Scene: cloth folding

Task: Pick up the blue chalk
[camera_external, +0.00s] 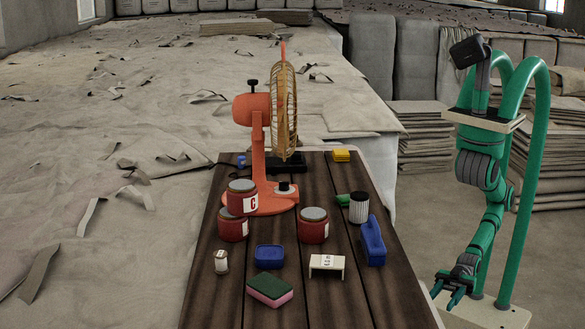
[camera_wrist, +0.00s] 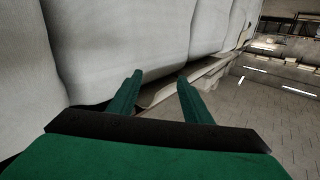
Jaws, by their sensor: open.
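A small blue piece (camera_external: 241,161), which may be the blue chalk, lies at the far left of the dark wooden table (camera_external: 215,295), left of the fan's base; it is too small to tell for sure. Two other blue things lie nearer: a low blue box (camera_external: 269,256) at the front middle and a long blue case (camera_external: 373,240) at the right edge. My gripper (camera_external: 452,293) is open and empty, right of the table's front right side and apart from everything on it. The wrist view shows its two green fingers (camera_wrist: 160,76) spread; no blue thing shows there.
An orange fan (camera_external: 257,150) stands at the back. Red cans (camera_external: 313,229), one stacked, a pink-green sponge (camera_external: 270,289), a white stand (camera_external: 327,265), a shaker (camera_external: 221,262), a striped cylinder (camera_external: 359,207) and a yellow block (camera_external: 341,155) share the table. Its front right is clear.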

